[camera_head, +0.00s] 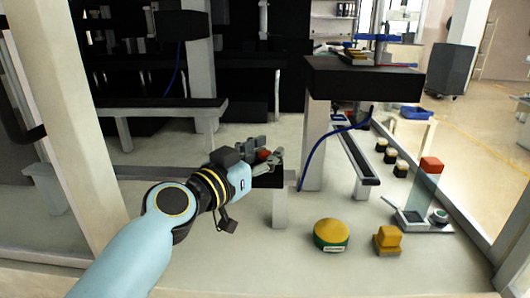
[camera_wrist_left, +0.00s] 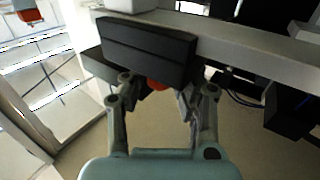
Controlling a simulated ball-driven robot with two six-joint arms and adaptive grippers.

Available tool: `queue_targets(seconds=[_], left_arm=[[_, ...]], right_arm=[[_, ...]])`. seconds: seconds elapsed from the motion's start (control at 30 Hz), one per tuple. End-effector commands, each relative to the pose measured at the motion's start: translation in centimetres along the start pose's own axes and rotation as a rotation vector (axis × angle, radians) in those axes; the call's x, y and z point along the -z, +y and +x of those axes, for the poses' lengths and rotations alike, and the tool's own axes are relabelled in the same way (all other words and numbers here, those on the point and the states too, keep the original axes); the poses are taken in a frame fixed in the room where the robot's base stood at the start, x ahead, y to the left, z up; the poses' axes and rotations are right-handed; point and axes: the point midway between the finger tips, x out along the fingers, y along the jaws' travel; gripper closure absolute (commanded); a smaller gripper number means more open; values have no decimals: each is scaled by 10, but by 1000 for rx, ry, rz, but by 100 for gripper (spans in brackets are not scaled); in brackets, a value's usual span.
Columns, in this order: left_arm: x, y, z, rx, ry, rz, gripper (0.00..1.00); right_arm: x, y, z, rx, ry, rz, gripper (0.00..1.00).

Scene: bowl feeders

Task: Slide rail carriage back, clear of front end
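My left gripper (camera_head: 266,153) reaches in from the left at a dark block (camera_head: 268,180) on a pale support. In the left wrist view the gripper (camera_wrist_left: 168,92) has its fingers spread apart, just below a long black block (camera_wrist_left: 147,47) that I take to be the rail carriage. The block lies against a pale horizontal beam (camera_wrist_left: 240,38), which looks like the rail. A small red part (camera_wrist_left: 157,85) shows between the fingers, partly hidden by the block; I see no clear grip on it. The gripper hides part of the block in the head view. My right gripper is not in view.
A yellow-green round button (camera_head: 331,235) and a yellow block (camera_head: 388,240) stand at front right. A red-topped stand (camera_head: 431,165) is farther right. A long dark channel (camera_head: 354,150) and a blue cable (camera_head: 312,150) lie behind the gripper.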

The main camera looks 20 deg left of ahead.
Motion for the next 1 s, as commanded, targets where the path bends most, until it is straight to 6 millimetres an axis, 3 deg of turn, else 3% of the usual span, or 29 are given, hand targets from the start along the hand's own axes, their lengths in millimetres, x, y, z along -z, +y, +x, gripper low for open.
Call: queue_targets(seconds=[0.03, 0.2, 0.63, 1.0], left_arm=[[0, 0, 0, 0, 0, 0, 79], [0, 0, 0, 0, 0, 0, 100], [-1, -1, -1, -1, -2, 0, 100], [-3, -34, -25, -3, -6, -2, 100]], right_arm=[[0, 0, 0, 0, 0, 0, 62], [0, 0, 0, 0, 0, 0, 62], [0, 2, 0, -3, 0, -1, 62], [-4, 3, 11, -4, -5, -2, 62]])
